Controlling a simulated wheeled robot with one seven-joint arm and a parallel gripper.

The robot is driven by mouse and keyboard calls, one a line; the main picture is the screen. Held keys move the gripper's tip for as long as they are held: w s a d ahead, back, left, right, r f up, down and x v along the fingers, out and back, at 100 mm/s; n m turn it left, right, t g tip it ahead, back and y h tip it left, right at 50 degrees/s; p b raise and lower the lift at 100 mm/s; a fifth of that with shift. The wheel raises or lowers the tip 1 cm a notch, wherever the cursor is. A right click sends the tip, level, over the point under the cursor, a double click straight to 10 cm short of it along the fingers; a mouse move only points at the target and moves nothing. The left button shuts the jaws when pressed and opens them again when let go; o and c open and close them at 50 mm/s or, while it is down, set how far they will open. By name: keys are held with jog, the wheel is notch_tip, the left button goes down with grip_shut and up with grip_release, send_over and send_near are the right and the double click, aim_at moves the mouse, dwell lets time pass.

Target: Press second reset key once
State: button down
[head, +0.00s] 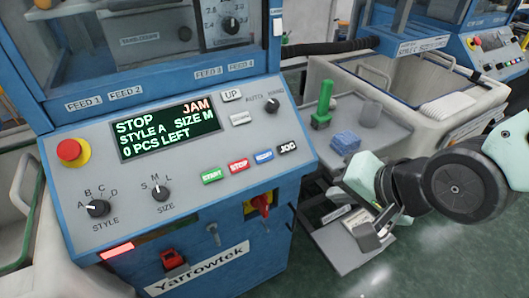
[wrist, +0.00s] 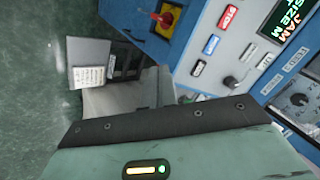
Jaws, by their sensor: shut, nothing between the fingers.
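The front blue knitting machine has a sloped grey panel (head: 220,190). Its display (head: 168,130) reads STOP, JAM, STYLE A, SIZE M, 0 PCS LEFT. A row of keys holds a green START key (head: 211,176), a red STOP key (head: 239,167), a blue key (head: 263,156) that looks like RESET, and a black JOG key (head: 287,147). The blue key also shows in the wrist view (wrist: 211,44). My gripper (head: 372,222) is shut and empty, right of the panel and apart from the keys. Its fingertips are hard to make out.
A red emergency knob (head: 72,152) and dials sit on the panel. A red switch (head: 262,203) is on the front below it. To the right, a grey table (head: 385,140) bears a green part and a blue block. Another blue machine (head: 490,60) stands behind at right.

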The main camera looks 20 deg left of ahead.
aim_at(264, 156)
jog(key=w+a+r+m+t+y, duration=0.2)
jog(key=a+m+y, duration=0.2)
jog(key=a+m, duration=0.1)
jog(key=w+a+r+m+t+y+p, duration=0.1)
jog(key=a+r+m+t+y, duration=0.1)
jog(key=a+m, duration=0.3)
jog(key=m+y, duration=0.1)
jog(key=m, duration=0.1)
jog(key=shift+w+a+m+t+y, duration=0.2)
jog(key=shift+w+m+t+y, duration=0.1)
jog(key=shift+w+m+y, duration=0.1)
jog(key=shift+f, duration=0.1)
jog(key=shift+w+a+f+b, duration=0.65)
jog(key=shift+f+b, duration=0.2)
jog(key=shift+f, duration=0.3)
jog(key=shift+w+a+f+b, duration=0.5)
jog(key=shift+a+f+b, duration=0.25)
jog(key=shift+f, duration=0.35)
jog(key=shift+w+a+f+b, duration=0.65)
jog(key=shift+f+b, duration=0.25)
jog(key=shift+f, duration=0.25)
jog(key=shift+w+a+f+b, duration=0.1)
jog(key=shift+a+f+b, duration=0.1)
jog(key=shift+f+b, duration=0.15)
